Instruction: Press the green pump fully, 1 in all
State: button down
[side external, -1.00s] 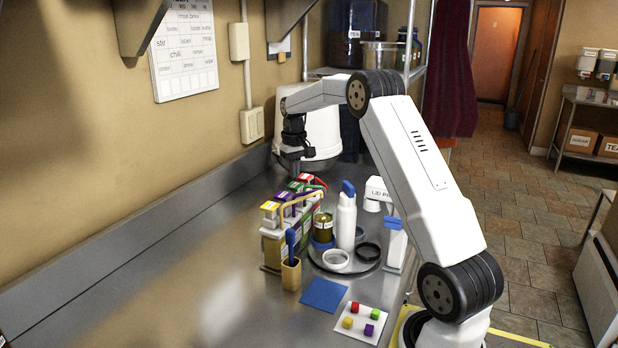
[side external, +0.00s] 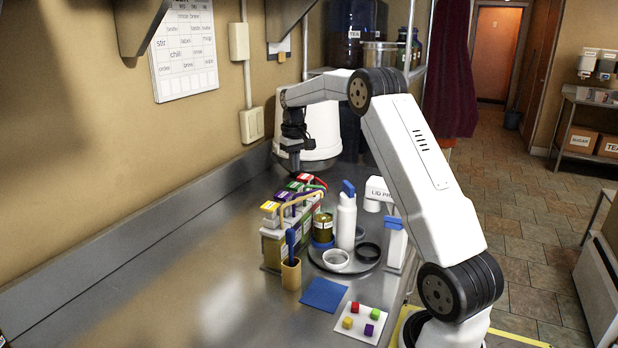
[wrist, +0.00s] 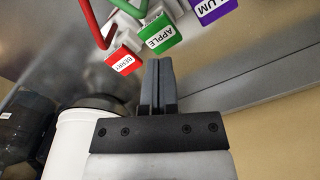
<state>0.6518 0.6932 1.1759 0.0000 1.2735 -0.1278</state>
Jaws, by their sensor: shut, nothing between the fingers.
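The green pump (side external: 295,186) stands in a row of pump bottles on the counter, between the red pump (side external: 305,178) and the purple pump (side external: 285,196). In the wrist view its green head, labelled APPLE (wrist: 162,36), is at the top centre, its spout pointing up and left. My gripper (side external: 294,167) is shut and empty, pointing down above the red and green end of the row. In the wrist view the closed fingertips (wrist: 158,62) show just below the green head. A small gap seems to separate them, though contact cannot be ruled out.
The yellow pump (side external: 270,207) is at the row's near end. A turntable (side external: 318,262) with a white bottle (side external: 346,220) and a jar (side external: 323,228) stands right of the row. A large white bucket (side external: 322,125) is behind my gripper. The counter at front left is clear.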

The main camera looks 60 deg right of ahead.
jog(key=shift+r, duration=2)
jog(key=shift+a, duration=0.1)
jog(key=s+a+f+n+t, duration=0.1)
jog(key=a+f+n, duration=0.15)
jog(key=a, duration=0.75)
jog(key=s+a+f+n, duration=0.1)
jog(key=a+f, duration=0.3)
jog(key=a, duration=0.6)
jog(key=s+a+f+n, duration=0.1)
jog(key=s+a+f, duration=0.3)
jog(key=s+a, duration=0.3)
jog(key=s+a+f+n+t, duration=0.1)
jog(key=s+a+f, duration=0.2)
jog(key=s+a, duration=0.3)
jog(key=shift+s+a+f+t, duration=0.3)
jog(key=shift+s+a+f, duration=0.1)
jog(key=shift+s, duration=0.35)
